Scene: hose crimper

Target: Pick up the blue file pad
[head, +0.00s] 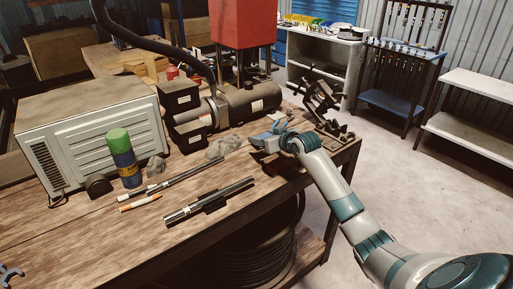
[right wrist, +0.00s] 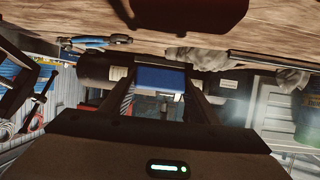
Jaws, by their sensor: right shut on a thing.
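My right gripper (head: 264,140) is above the right part of the wooden workbench, with its arm coming in from the lower right. In the right wrist view the blue file pad (right wrist: 160,78) sits between the two dark fingers of this gripper (right wrist: 162,92), which is shut on it. The pad shows as a small blue block with a pale lower edge. In the head view the gripper largely hides the pad, and I cannot separate its blue from the gripper's.
The workbench (head: 75,240) holds a white vented box (head: 105,135), a green-capped can (head: 122,160), a dark rod-like tool (head: 208,200) and a black cylinder machine (head: 250,100). A black metal fixture (head: 320,97) stands right of the gripper. Open floor (head: 415,165) lies to the right.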

